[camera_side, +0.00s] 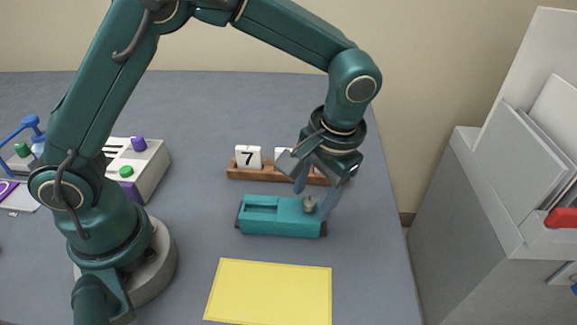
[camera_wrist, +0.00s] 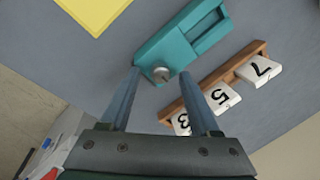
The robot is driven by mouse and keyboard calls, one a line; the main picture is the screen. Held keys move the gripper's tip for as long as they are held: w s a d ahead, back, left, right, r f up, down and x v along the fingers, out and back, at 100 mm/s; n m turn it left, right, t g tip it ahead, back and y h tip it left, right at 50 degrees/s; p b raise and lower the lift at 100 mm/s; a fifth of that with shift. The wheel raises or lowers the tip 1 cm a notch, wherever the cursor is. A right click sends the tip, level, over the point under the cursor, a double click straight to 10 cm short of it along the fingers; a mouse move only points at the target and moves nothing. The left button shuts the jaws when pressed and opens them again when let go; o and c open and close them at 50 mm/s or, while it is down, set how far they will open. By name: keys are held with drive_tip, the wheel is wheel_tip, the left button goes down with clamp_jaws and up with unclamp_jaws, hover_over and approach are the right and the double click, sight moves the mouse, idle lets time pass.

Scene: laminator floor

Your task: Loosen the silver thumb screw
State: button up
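The silver thumb screw (camera_side: 310,204) stands on the right end of a teal block (camera_side: 262,229) with a recessed slot, on the grey table. In the wrist view the screw (camera_wrist: 161,75) shows as a round knob on the near end of the teal block (camera_wrist: 178,40). My gripper (camera_side: 315,200) points down over that end, its fingers on either side of the screw. In the wrist view my gripper (camera_wrist: 161,75) is open, with a clear gap between each fingertip and the knob. Whether the fingertips reach the knob's height is hard to tell.
A wooden rail with number tiles (camera_side: 240,172) stands just behind the block, close to my gripper. A yellow sheet (camera_side: 270,292) lies in front. A white device with coloured knobs (camera_side: 146,165) is at left. The table's right edge is near; a grey cabinet (camera_side: 470,215) stands beyond.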

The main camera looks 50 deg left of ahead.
drive_tip(key=shift+r, duration=0.1)
drive_tip(key=shift+v, duration=2.5)
